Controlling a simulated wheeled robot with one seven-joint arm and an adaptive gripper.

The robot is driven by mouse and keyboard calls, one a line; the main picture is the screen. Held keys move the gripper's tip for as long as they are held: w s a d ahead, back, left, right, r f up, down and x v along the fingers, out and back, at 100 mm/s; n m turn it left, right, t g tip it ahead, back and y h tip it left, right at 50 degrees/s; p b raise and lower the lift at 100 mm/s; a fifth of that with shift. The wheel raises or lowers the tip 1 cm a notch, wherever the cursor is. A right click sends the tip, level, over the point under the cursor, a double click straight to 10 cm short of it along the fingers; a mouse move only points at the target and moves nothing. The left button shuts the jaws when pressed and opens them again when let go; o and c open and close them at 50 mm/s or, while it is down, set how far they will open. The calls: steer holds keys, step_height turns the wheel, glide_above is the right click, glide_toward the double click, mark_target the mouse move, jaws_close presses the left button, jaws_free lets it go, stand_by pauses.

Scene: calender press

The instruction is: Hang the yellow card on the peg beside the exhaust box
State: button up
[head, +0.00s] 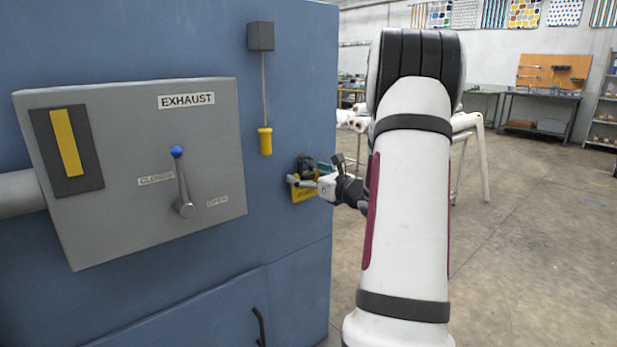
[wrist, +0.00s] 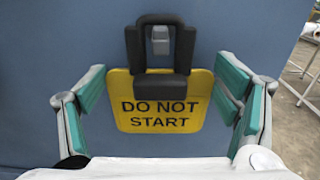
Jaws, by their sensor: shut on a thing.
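The yellow card (wrist: 160,121) reads DO NOT START in the wrist view and has a black loop-shaped hanger (wrist: 135,52) at its top. My gripper (wrist: 161,72) is shut on the card, one finger at each side edge. A small grey peg (wrist: 160,38) shows through the loop's opening, below its top bar. I cannot tell whether the loop bears on the peg. In the head view the card (head: 303,194) is close to the blue panel, right of the grey exhaust box (head: 120,225), partly hidden by my gripper (head: 304,181).
The exhaust box carries a blue-knobbed lever (head: 181,180). A yellow pull handle (head: 265,141) hangs on a cord from a dark box (head: 260,36), left of and above the card. A black door handle (head: 259,325) is below. Open floor (head: 545,240) lies right of the blue machine.

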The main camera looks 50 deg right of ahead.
stand_by(0.4)
steer(key=o, duration=0.9)
steer(key=shift+o, duration=0.2)
steer(key=shift+s, duration=0.1)
steer(key=v, duration=1.1)
steer(key=shift+s, duration=0.4)
steer(key=shift+a, duration=0.15)
